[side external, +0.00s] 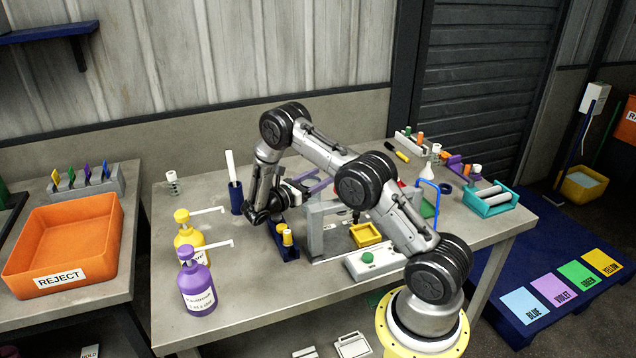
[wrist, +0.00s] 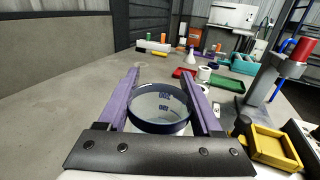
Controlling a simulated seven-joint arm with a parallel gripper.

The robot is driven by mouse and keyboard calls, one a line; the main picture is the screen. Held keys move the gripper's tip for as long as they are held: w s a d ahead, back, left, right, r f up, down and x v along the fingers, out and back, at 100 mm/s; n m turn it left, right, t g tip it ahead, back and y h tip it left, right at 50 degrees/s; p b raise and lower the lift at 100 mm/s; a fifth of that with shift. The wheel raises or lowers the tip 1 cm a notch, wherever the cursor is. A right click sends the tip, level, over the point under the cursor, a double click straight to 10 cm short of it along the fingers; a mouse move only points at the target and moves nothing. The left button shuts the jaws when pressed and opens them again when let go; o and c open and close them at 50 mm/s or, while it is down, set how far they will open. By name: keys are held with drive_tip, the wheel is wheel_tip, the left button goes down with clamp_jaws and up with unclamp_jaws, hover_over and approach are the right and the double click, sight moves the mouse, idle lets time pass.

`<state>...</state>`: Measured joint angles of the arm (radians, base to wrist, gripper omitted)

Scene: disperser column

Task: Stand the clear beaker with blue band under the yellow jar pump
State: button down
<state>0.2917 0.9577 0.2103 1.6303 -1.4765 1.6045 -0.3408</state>
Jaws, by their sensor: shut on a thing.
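The clear beaker with a dark blue band (wrist: 158,125) sits between the two purple fingers of my gripper (wrist: 163,74) in the wrist view, its printed marks showing. My gripper (side external: 318,185) is shut on it, above the middle of the table in the side view. There the beaker is hard to make out behind the wrist. The yellow jar pump (side external: 188,237) stands to the left of my gripper, near the left part of the table, its white spout pointing right. The space under its spout looks empty.
A violet pump jar (side external: 197,285) stands in front of the yellow one. A blue holder with a white rod (side external: 235,190) and a blue rack with yellow pieces (side external: 285,240) stand between jars and arm. A grey frame (side external: 315,230) and yellow tray (side external: 365,235) lie right.

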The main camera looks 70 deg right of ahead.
drive_tip(key=r, duration=0.9)
drive_tip(key=shift+w+a, duration=0.15)
drive_tip(key=shift+a, duration=0.05)
drive_tip(key=w+a+r+n+t, duration=0.5)
drive_tip(key=w+a+n+t, duration=0.45)
drive_tip(key=t, duration=0.55)
drive_tip(key=a+f+n+t+y, duration=0.2)
drive_tip(key=a+n+t+y, duration=0.35)
drive_tip(key=a, duration=0.25)
drive_tip(key=a+f+n+t+y, duration=0.35)
drive_tip(key=a+y, duration=0.25)
drive_tip(key=a, duration=0.3)
drive_tip(key=s+a+f+h, duration=0.1)
drive_tip(key=s+a+f, duration=0.2)
drive_tip(key=s, duration=0.3)
drive_tip(key=s+a+f+h, duration=0.1)
drive_tip(key=s+a+f, duration=0.2)
drive_tip(key=s+a, duration=0.15)
drive_tip(key=w+d+f, duration=0.1)
drive_tip(key=w+d, duration=0.2)
drive_tip(key=w, duration=0.4)
drive_tip(key=w+d+f, duration=0.2)
drive_tip(key=w+d, duration=0.2)
drive_tip(key=w, duration=0.4)
drive_tip(key=shift+w+d+f+m+g, duration=0.15)
drive_tip(key=shift+w+d+m+g, duration=0.15)
drive_tip(key=shift+m, duration=0.05)
